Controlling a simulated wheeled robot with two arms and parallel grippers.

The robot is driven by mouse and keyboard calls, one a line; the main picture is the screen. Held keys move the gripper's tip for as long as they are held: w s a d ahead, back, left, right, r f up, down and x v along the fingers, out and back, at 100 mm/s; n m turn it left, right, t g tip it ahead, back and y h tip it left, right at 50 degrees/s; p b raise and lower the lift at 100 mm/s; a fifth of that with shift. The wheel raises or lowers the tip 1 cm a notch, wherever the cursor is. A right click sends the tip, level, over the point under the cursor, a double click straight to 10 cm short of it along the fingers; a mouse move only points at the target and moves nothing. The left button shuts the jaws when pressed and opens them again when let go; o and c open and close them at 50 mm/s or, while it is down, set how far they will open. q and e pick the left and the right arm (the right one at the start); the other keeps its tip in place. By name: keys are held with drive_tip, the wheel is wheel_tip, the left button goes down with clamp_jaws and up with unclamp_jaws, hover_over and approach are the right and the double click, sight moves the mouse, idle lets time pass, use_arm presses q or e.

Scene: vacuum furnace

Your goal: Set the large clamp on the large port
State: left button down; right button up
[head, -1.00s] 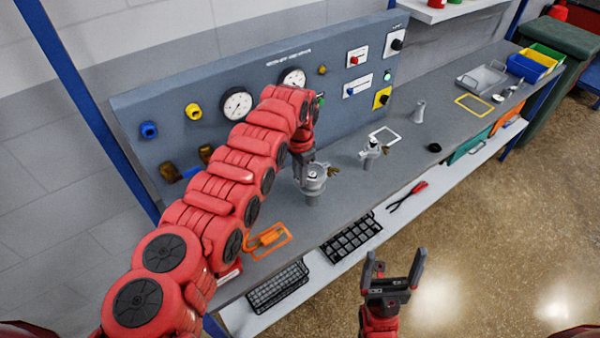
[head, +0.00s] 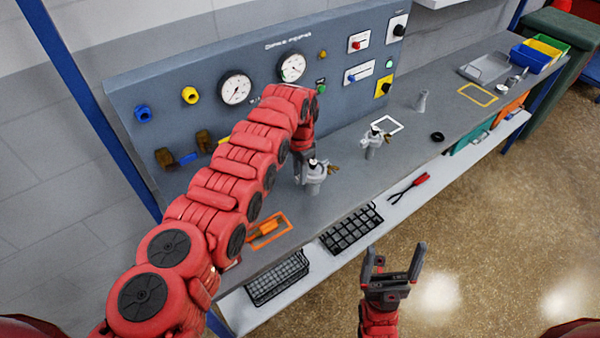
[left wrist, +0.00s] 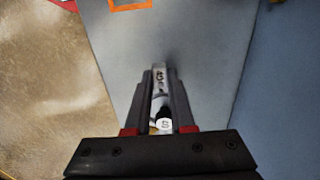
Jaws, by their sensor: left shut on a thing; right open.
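The large clamp (head: 317,170), a grey ring with a brass wing nut, sits at the top of the large port (head: 313,187), a grey upright stub on the bench. My left gripper (head: 303,170) is shut on the clamp from its left side. In the left wrist view the fingers (left wrist: 160,95) close on a grey metal part, with a white round end showing between them. The arm and fingers hide part of the clamp, so I cannot tell whether it is fully seated. My right gripper (head: 391,262) is open and empty, in front of the bench.
A smaller port with a brass-nutted clamp (head: 374,142) stands to the right. Beyond it are a grey cone (head: 421,101) and a black ring (head: 437,137). An orange frame (head: 270,232) lies front left. The gauge panel (head: 210,112) rises behind. Black baskets (head: 350,230) sit on the lower shelf.

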use_arm(q)
drive_tip(key=shift+f, duration=0.15)
idle(0.5)
drive_tip(key=c, duration=0.7)
unclamp_jaws()
wheel_tip(320, 180, up, 18)
drive_tip(key=shift+f+b, duration=0.25)
drive_tip(key=shift+b, duration=0.1)
